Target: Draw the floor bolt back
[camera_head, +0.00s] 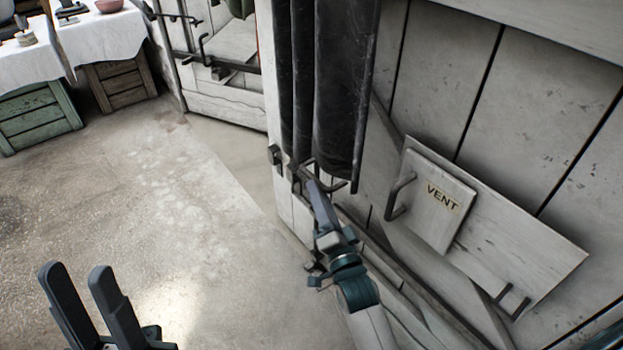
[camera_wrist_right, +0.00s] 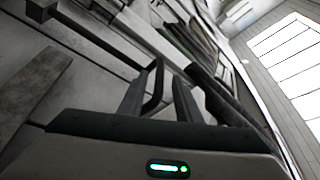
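A dark bent metal handle (camera_head: 336,186), which appears to be the bolt's, sits low on the pale plank door beneath the dark hanging strips. It also shows in the right wrist view (camera_wrist_right: 157,88). My right gripper (camera_head: 317,188) is at this handle. In the right wrist view its two fingers (camera_wrist_right: 158,95) stand apart with the handle's bar between them, nearer the left finger. I cannot tell whether either finger touches it. The bolt's lower end is hidden by my arm. My left gripper (camera_head: 80,285) is open and empty over the floor at lower left.
A white board marked VENT (camera_head: 432,205) with dark handles is on the door at right. Dark strips (camera_head: 340,85) hang above the handle. Cloth-covered tables (camera_head: 105,35) with a green crate (camera_head: 38,118) stand at upper left. The concrete floor (camera_head: 140,190) is clear.

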